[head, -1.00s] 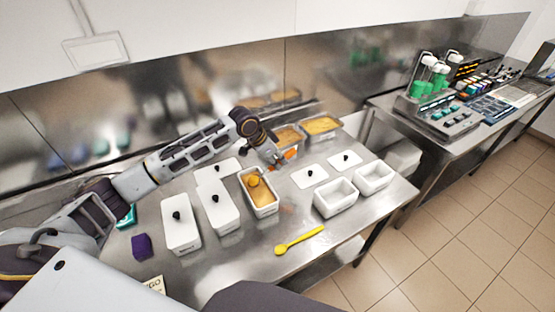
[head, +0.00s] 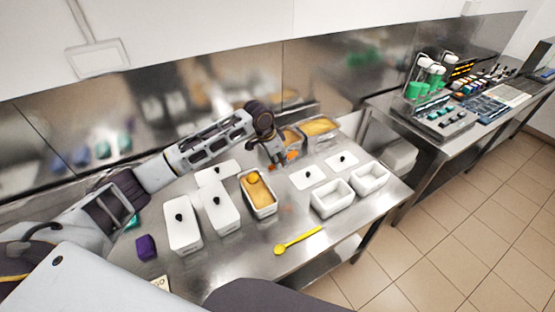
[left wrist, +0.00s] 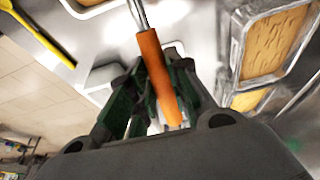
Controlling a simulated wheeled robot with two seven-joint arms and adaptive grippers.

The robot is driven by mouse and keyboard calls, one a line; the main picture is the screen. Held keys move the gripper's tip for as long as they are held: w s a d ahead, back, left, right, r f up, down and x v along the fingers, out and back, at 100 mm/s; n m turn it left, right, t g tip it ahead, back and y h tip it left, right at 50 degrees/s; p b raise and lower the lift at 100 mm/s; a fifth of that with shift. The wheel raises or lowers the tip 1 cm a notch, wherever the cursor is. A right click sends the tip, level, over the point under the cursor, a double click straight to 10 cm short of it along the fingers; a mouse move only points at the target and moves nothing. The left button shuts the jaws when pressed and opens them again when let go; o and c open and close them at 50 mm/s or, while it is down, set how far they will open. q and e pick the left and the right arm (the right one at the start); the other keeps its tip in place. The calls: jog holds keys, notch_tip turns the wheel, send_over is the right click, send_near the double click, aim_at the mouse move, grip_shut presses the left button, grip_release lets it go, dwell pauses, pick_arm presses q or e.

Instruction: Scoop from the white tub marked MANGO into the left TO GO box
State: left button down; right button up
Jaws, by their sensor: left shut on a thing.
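An open white tub (head: 262,208) of orange-yellow mango stands mid-table, with a rounded lump of mango (head: 252,177) near its far end. I cannot read a mark on it. My left gripper (head: 281,160) is behind and right of this tub, shut on a scoop with an orange handle (head: 292,155). The wrist view shows the orange handle (left wrist: 158,75) between the fingers and a metal shaft above it; the scoop's head is hidden. Two empty white boxes stand on the right, the left one (head: 332,208) and the right one (head: 370,187). My right gripper is out of view.
Two closed white tubs (head: 183,235) (head: 221,220) stand left of the open tub. Metal pans of yellow product (head: 320,127) are at the back. Loose lids (head: 308,178) lie behind the boxes. A yellow spoon (head: 298,241) lies in front, and a purple block (head: 146,247) at left.

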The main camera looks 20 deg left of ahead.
pick_arm(q)
jog(key=shift+w+d+r+g+y, duration=0.1)
jog(key=shift+w+d+g+y, duration=0.3)
jog(key=shift+g+y, duration=0.2)
jog(key=shift+w, duration=0.1)
dwell(0.7)
jog(key=shift+w+d+b, duration=0.1)
jog(key=shift+d+b, duration=0.25)
jog(key=shift+b, duration=0.15)
